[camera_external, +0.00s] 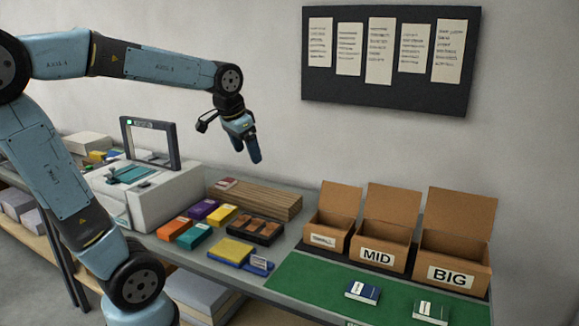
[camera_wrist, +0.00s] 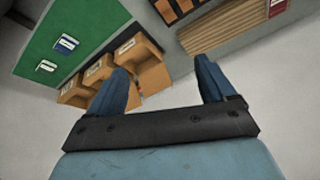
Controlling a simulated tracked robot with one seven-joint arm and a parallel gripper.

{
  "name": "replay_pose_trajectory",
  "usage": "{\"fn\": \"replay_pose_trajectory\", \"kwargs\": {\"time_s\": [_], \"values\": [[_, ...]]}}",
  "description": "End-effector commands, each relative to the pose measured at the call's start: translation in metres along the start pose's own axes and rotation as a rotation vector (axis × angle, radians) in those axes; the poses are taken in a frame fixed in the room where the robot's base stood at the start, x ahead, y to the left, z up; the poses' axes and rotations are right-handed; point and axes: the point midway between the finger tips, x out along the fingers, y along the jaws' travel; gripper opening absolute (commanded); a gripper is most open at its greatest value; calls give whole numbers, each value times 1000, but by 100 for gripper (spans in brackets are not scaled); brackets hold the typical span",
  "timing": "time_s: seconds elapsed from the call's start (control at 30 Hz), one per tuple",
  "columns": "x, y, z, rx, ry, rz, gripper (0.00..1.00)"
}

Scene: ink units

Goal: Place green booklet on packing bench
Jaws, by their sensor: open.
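The green booklet (camera_external: 431,312) lies flat on the green mat (camera_external: 318,285) at the front right of the bench, with a white label on it. It also shows in the wrist view (camera_wrist: 46,66) on the left of the picture. A blue booklet (camera_external: 362,292) lies on the same mat, left of the green one. My gripper (camera_external: 254,157) is open and empty, high above the bench behind the stack of brown boards. In the wrist view its two blue fingers (camera_wrist: 162,85) are spread with nothing between them. The grey bench (camera_external: 220,270) runs along the wall.
Brown boards (camera_external: 262,200), several coloured blocks (camera_external: 205,208) and a white machine (camera_external: 150,195) fill the bench's left part. The mat between booklets is clear.

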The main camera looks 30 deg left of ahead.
Motion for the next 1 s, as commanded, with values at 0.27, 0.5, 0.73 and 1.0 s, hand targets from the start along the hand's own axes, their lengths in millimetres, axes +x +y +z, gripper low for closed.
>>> {"fn": "replay_pose_trajectory", "kwargs": {"time_s": [0.27, 0.5, 0.73, 1.0], "values": [[-16, -39, 92, -242, 71, -57, 83], [-16, -49, 146, -385, 115, -88, 83], [-14, -50, 159, -421, 125, -95, 83], [-14, -50, 158, -420, 125, -95, 83]]}}
